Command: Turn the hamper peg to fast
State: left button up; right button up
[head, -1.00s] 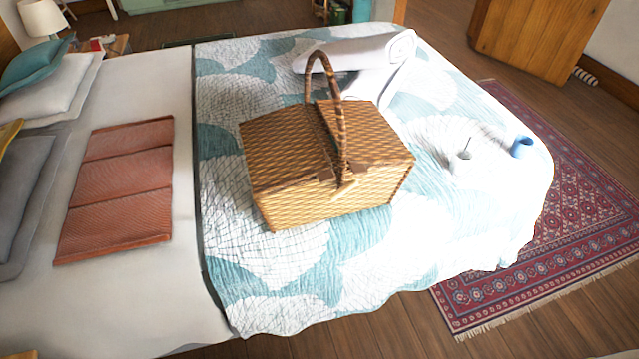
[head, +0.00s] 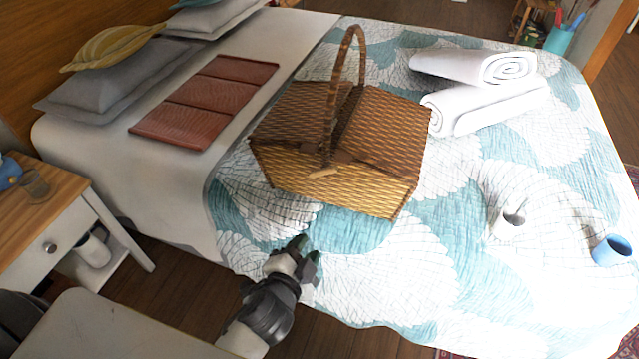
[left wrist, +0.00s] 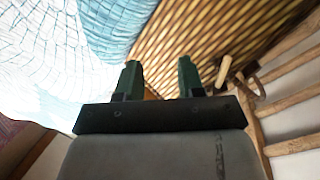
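The wicker hamper (head: 345,150) stands on the bed with its lid flaps down and its looped handle upright. A small pale wooden peg (head: 323,172) is on its near side, below the foot of the handle. In the left wrist view the peg (left wrist: 223,72) shows to the right of the fingers, against the wicker (left wrist: 190,35). My left gripper (head: 303,252) is near the bed's front edge, below and in front of the hamper, apart from the peg. Its two dark green fingers (left wrist: 160,80) are apart with nothing held between them. My right gripper is not in view.
The quilt (head: 400,270) is clear in front of the hamper. A red folded cloth (head: 205,100) lies left. A nightstand (head: 50,215) stands at far left.

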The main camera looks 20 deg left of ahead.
aim_at(322, 175)
pick_arm(q)
notch_tip(322, 175, up, 11)
jog(key=t, duration=0.3)
jog(key=w, duration=1)
jog(key=shift+f+p, duration=0.1)
jog(key=shift+p, duration=0.25)
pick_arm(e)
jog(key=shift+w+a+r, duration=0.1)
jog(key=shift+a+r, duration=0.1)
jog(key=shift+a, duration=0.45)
pick_arm(q)
grip_shut()
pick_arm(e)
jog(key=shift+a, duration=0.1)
